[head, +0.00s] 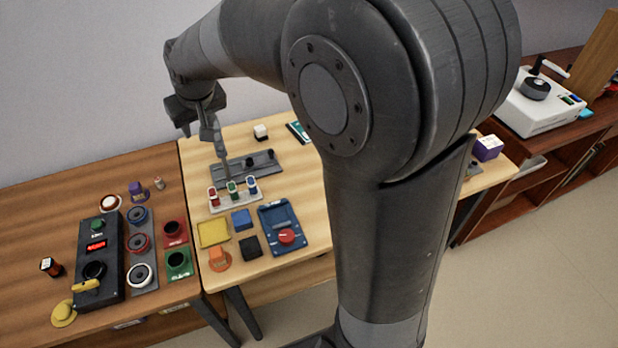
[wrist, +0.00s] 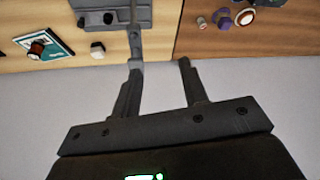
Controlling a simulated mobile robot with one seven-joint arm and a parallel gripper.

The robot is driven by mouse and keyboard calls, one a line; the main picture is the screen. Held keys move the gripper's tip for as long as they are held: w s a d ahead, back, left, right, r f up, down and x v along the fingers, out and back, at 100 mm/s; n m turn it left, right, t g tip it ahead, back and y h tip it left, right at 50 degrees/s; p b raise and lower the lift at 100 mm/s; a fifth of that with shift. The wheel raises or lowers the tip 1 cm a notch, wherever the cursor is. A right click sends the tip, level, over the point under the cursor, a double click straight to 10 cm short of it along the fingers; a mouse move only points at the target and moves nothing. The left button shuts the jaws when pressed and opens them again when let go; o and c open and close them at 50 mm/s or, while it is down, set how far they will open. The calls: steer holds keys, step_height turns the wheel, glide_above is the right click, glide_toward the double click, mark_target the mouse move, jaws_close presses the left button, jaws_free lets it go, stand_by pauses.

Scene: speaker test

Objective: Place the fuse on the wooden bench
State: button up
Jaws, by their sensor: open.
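I cannot tell for certain which thing is the fuse. A small pale cylinder (head: 159,183) stands near the back right of the brown wooden bench (head: 60,210); it also shows in the wrist view (wrist: 201,22). Coloured capped pieces (head: 232,188) stand in a pale rack on the light wooden bench (head: 262,285). My gripper (head: 198,130) is high above the back of the benches, near their seam. In the wrist view my gripper (wrist: 160,64) has its fingers apart with nothing between them. A grey lever overlaps the left finger there; contact is unclear.
A grey panel (head: 255,165) with black knobs and an upright lever stands below my gripper.

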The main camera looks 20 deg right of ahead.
steer(key=s+d+r+m, duration=0.1)
steer(key=s+d, duration=0.6)
steer(key=s, duration=0.6)
steer(key=s+d+r+m+h, duration=0.1)
steer(key=s+d+r+m, duration=0.1)
steer(key=s+d, duration=0.6)
steer(key=s, duration=0.6)
steer(key=shift+r+t+h, duration=0.3)
steer(key=shift+t, duration=0.1)
